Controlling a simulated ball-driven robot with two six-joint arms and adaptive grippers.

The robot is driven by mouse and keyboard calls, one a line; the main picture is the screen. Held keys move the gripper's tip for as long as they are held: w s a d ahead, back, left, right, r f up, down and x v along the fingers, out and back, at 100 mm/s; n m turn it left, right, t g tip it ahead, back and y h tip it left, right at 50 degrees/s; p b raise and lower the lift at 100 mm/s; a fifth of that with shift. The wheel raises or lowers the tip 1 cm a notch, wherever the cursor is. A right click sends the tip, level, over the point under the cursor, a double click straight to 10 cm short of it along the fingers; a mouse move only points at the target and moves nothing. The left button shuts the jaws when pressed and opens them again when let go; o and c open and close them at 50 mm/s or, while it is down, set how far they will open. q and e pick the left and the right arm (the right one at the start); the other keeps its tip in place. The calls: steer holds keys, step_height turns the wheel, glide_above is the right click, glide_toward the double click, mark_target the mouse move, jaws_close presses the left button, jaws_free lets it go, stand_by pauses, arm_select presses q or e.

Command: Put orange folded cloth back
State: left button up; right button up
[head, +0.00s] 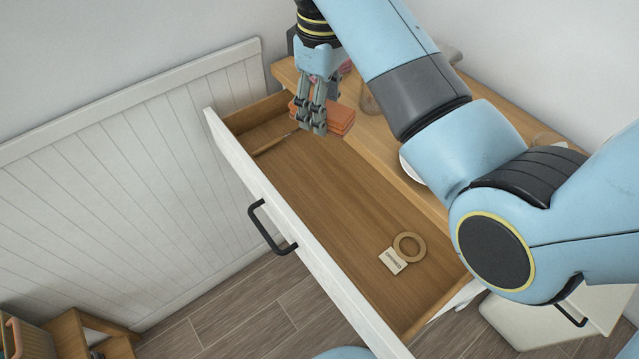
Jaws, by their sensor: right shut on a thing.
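The orange folded cloth (342,120) is a small, layered stack of fabric near the far end of the open drawer. My right gripper (318,128) comes down from above and is shut on the cloth, its fingers covering part of it. The cloth appears over the drawer's inner edge beside the wooden top; I cannot tell whether it touches anything below. The open drawer (330,190) has a white front, a black handle (268,230) and a wooden floor. My left gripper is not in view.
In the drawer lie a tan ring (409,246), a small labelled card (392,261) and a thin stick (274,143) at the far end. The drawer's middle is clear. A white plate (411,172), partly hidden by my right arm, stands on the wooden top (376,138). White panelling (110,180) rises left.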

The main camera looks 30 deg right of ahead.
steer(key=b, duration=0.1)
glide_above(323, 184)
step_height(323, 184, down, 13)
steer(key=shift+r, duration=0.2)
step_height(323, 184, down, 4)
steer(key=shift+b, duration=0.35)
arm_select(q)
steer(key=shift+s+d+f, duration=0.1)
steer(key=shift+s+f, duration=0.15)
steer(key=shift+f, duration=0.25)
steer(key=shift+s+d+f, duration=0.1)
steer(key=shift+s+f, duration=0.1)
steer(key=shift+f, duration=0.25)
arm_select(e)
steer(key=shift+f, duration=0.3)
steer(key=shift+f, duration=0.1)
steer(key=o, duration=1.2)
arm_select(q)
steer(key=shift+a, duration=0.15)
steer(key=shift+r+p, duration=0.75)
arm_select(e)
step_height(323, 184, up, 12)
steer(key=shift+r, duration=0.15)
